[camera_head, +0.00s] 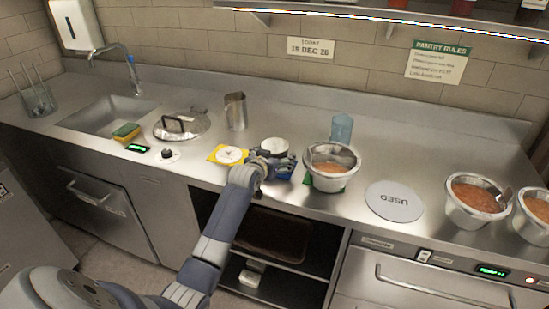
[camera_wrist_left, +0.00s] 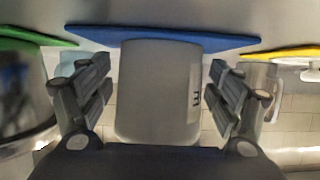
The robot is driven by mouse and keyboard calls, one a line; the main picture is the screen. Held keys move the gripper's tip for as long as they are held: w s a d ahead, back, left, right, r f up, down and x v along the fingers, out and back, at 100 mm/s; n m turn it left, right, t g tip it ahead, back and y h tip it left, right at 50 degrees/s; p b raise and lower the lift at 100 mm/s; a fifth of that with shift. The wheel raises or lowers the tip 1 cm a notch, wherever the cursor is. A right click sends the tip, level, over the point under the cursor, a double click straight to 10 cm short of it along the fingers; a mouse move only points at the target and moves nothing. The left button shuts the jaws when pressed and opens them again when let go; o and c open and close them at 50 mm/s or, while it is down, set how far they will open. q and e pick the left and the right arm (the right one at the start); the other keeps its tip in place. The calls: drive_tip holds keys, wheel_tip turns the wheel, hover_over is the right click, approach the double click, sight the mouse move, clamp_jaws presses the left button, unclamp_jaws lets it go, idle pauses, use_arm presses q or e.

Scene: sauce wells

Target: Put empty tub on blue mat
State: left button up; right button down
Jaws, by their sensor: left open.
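The pale tub (camera_head: 274,146) stands upright at the counter's front. In the left wrist view, which shows things upside down, the tub (camera_wrist_left: 158,95) meets the blue mat (camera_wrist_left: 215,40) with its base and has a dark mark on its side. The blue mat (camera_head: 284,174) is mostly hidden in the head view. My left gripper (camera_head: 270,160) is around the tub; in the wrist view its fingers (camera_wrist_left: 160,82) stand apart on both sides, with gaps to the tub. The tub's inside is too small to judge. My right gripper is out of view.
A pot of sauce (camera_head: 331,167) on a green mat (camera_head: 330,187) stands close right. A yellow mat (camera_head: 214,151) with a white round item (camera_head: 229,155) lies close left. A metal jug (camera_head: 235,111) and bluish cup (camera_head: 341,129) stand behind. A "USED" disc (camera_head: 394,202) lies further right.

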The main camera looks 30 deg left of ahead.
use_arm(q)
drive_tip(key=shift+r, duration=0.2)
drive_tip(key=v, duration=1.2)
drive_tip(key=shift+d+f, duration=0.1)
drive_tip(key=shift+f, duration=0.05)
